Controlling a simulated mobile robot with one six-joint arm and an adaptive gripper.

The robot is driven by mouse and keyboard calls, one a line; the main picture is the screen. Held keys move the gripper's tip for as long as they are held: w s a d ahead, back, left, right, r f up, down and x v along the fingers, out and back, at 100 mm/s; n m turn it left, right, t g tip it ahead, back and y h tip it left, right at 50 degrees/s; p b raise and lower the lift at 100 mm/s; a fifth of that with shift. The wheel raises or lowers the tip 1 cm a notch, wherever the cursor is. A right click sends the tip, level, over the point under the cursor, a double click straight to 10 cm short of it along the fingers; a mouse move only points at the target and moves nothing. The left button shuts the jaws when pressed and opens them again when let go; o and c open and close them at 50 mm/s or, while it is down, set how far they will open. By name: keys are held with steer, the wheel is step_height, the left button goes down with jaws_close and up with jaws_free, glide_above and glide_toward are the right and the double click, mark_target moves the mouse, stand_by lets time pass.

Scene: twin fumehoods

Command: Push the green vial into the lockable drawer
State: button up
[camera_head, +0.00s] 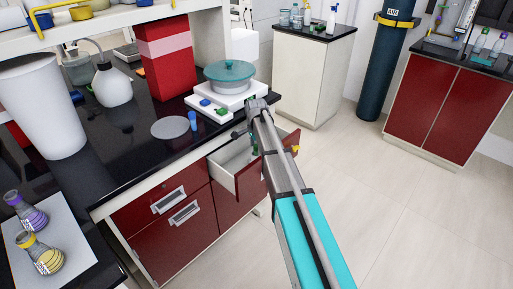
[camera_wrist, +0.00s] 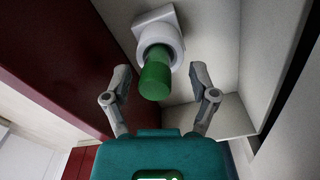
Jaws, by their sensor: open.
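The green vial (camera_wrist: 156,75) is a green cylinder in the wrist view, with one end inside a round white holder (camera_wrist: 158,38) against a pale surface. My gripper (camera_wrist: 162,70) is open, with one finger on each side of the vial and a visible gap to each. The lockable drawer (camera_head: 226,180) is pulled open under the black bench in the head view, with a white inside and a dark red front. A small green part (camera_head: 254,150) shows there beside my arm, which hides most of that area. My fingers cannot be made out in the head view.
The black bench top (camera_head: 120,140) holds a red box (camera_head: 165,60), a teal-lidded device (camera_head: 230,72), a blue-capped vial (camera_head: 193,121) and a grey disc (camera_head: 170,128). A yellow part (camera_head: 295,149) sits at the drawer's right end. The floor (camera_head: 400,200) to the right is clear.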

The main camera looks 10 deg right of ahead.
steer(key=shift+r, duration=0.2)
step_height(320, 180, up, 10)
steer(key=p, duration=1)
steer(key=shift+f, duration=0.15)
steer(key=s+a+r+m+p, duration=0.1)
steer(key=s+r+p, duration=0.6)
steer(key=r+p, duration=0.1)
steer(key=s+a+r+m+p, duration=0.1)
steer(key=s+a+r+p, duration=0.1)
steer(key=s+r+p, duration=0.5)
steer(key=shift+s+a+r+m+p, duration=0.3)
steer(key=shift+s+r+m+p, duration=0.05)
steer(key=shift+m+p, duration=0.05)
steer(key=shift+s, duration=0.1)
stand_by(1.0)
